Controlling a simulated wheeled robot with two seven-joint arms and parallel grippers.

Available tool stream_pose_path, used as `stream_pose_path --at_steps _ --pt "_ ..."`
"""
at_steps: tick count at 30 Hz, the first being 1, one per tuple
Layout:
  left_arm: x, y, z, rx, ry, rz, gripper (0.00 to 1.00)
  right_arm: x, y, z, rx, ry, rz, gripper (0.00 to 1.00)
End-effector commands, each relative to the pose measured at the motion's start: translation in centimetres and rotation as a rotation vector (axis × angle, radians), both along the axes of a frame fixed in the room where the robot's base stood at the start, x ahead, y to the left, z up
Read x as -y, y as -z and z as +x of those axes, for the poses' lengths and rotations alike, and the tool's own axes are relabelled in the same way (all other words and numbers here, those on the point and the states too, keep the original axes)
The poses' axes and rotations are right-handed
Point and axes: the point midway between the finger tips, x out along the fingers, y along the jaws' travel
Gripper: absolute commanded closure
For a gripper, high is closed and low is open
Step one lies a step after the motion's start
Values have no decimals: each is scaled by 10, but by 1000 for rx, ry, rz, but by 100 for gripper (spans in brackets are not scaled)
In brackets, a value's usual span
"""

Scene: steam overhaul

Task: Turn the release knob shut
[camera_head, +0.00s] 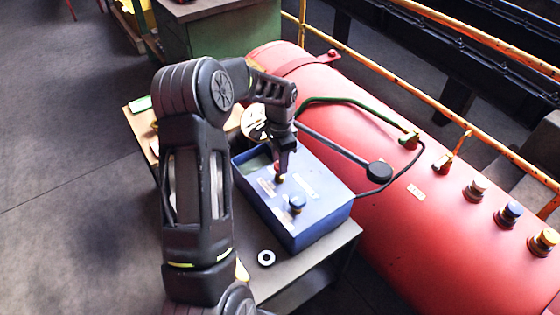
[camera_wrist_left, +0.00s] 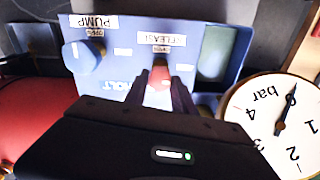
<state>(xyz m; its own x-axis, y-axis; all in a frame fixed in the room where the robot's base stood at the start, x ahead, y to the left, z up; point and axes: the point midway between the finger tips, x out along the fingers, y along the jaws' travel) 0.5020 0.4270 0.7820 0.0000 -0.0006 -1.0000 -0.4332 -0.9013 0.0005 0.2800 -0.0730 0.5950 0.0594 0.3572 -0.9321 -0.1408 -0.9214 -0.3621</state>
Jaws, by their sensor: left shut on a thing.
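The blue box (camera_head: 310,225) stands on a small table and carries the knobs. The red release knob (camera_wrist_left: 159,77) sits under the upside-down "RELEASE" label in the left wrist view. My left gripper (camera_head: 281,174) reaches down onto it from above, its fingers shut on the knob's two sides. In the head view the knob is mostly hidden by the fingers. The blue pump knob (camera_head: 297,203) stands apart, nearer the front of the box; it also shows in the left wrist view (camera_wrist_left: 82,56) by the "PUMP" label. My right gripper is not in view.
A round gauge marked "bar" (camera_wrist_left: 262,103) is close beside the gripper. A grey lever with a black round end (camera_head: 378,172) extends right of the box. A green hose and black cable reach the red boiler (camera_head: 400,220). A ring (camera_head: 266,258) lies on the table (camera_head: 315,268).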

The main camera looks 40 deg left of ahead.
Motion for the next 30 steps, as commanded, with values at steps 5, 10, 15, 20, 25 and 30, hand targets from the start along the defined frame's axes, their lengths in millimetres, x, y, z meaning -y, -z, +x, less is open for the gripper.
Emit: stream_pose_path --at_steps 5,10,15,20,25,30 --pt "0 -1 0 2 8 1 100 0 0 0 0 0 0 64" --pt "0 -1 0 1 8 2 100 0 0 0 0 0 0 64" --pt "0 0 0 1 7 2 59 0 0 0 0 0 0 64" --pt "0 0 0 0 6 1 48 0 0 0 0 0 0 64" --pt "0 0 0 0 6 1 48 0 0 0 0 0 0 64" --pt "0 -5 1 2 6 1 48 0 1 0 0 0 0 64"
